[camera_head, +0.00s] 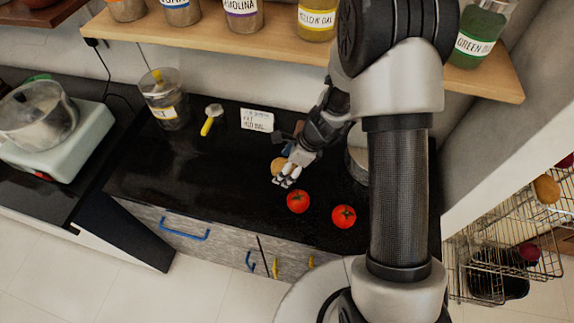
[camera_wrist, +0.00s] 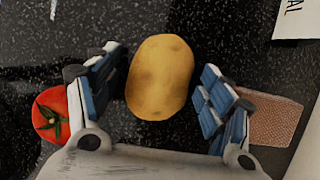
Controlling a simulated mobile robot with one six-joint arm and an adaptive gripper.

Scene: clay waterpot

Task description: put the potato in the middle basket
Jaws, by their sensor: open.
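The potato (camera_wrist: 160,77) is a yellow-brown oval on the black speckled countertop. In the wrist view it lies between the two blue-padded fingers of my gripper (camera_wrist: 160,88), with a gap on each side. My gripper is open and points down at the counter. In the head view the potato (camera_head: 278,165) shows just behind my gripper (camera_head: 287,179), partly hidden by it. A wire basket rack (camera_head: 505,240) stands at the right edge of the head view. Its tiers are partly cut off; one potato-like item lies in an upper tier and a dark red one lower down.
Two tomatoes (camera_head: 298,201) (camera_head: 344,216) lie in front of my gripper. A jar shelf (camera_head: 290,45) overhangs the back.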

